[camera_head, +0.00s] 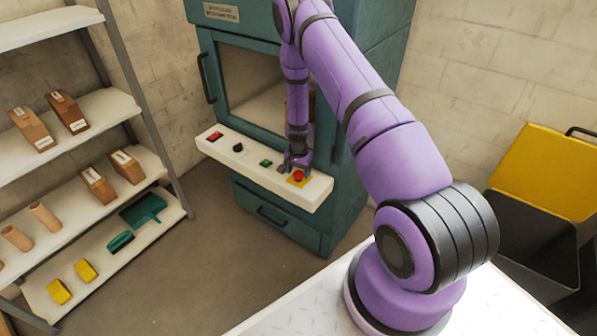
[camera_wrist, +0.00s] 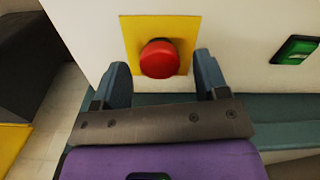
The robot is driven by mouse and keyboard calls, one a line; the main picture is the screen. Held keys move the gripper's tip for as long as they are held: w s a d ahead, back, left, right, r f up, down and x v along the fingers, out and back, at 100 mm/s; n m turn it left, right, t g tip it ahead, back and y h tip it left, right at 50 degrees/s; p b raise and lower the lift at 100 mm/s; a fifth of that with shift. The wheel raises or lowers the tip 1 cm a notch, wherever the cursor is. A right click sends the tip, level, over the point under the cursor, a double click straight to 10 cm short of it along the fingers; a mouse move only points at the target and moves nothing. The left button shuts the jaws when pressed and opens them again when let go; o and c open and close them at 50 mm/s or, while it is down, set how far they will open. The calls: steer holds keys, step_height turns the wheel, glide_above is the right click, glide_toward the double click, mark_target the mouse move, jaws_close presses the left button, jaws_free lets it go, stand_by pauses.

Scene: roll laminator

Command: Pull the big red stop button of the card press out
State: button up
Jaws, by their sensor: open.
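The big red stop button (camera_wrist: 159,58) sits on a yellow plate (camera_wrist: 186,26) on the white control panel of the card press. In the head view the button (camera_head: 298,176) is near the panel's right end, just below my gripper. My gripper (camera_wrist: 160,80) is open in the wrist view, with one finger on each side of the button. Gaps show between the button and both fingers, so it is not gripped. In the head view my gripper (camera_head: 293,168) is small and its fingers are hard to make out. The teal card press (camera_head: 350,195) stands against the wall.
The panel (camera_head: 235,157) also carries a red switch (camera_head: 215,136), a black knob (camera_head: 238,147) and a green button (camera_head: 266,162), which also shows in the wrist view (camera_wrist: 296,50). Shelves (camera_head: 130,105) stand at left. A black bin (camera_head: 525,235) with a yellow lid is at right.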

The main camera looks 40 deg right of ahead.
step_height(320, 180, up, 11)
steer(key=shift+f, duration=0.15)
stand_by(0.7)
step_height(320, 180, up, 18)
steer(key=f+n+t, duration=0.1)
steer(key=n, duration=0.2)
glide_above(298, 173)
steer(key=s+a, duration=0.1)
steer(key=a, duration=0.4)
steer(key=s+a+r+n+t, duration=0.1)
steer(key=s+a+r, duration=0.15)
steer(key=r, duration=0.45)
steer(key=s+a+r+n, duration=0.15)
steer(key=s+r, duration=0.25)
steer(key=r, duration=0.4)
steer(key=s+a+r+n+t, duration=0.25)
steer(key=s+a+r, duration=0.25)
steer(key=s+r, duration=0.65)
steer(key=s+a+r+n, duration=0.1)
steer(key=s+n, duration=0.1)
steer(key=s, duration=0.6)
steer(key=s+a+r+n, duration=0.1)
steer(key=s, duration=0.7)
steer(key=shift+r+n+t, duration=0.3)
steer(key=shift+n+t, duration=0.05)
steer(key=shift+n, duration=0.05)
